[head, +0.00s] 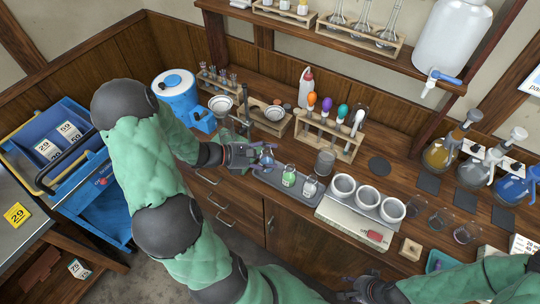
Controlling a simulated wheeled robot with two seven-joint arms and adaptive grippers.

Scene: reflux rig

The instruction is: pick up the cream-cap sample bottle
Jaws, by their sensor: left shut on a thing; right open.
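My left gripper (262,157) is shut on a small sample bottle (267,160) with bluish contents, at the left end of a dark grey tray (268,178). The fingers cover much of this bottle, and I cannot make out its cap colour or whether its base touches the tray. A bottle with green contents (289,177) and a clear, pale one (310,186) stand upright in the tray to the right of the gripper. My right gripper (350,289) is open and empty at the bottom edge, low and away from the bottles.
A white device with several round cups (367,198) stands right of the tray. Flasks (440,152) stand at the right. The counter's front edge is close.

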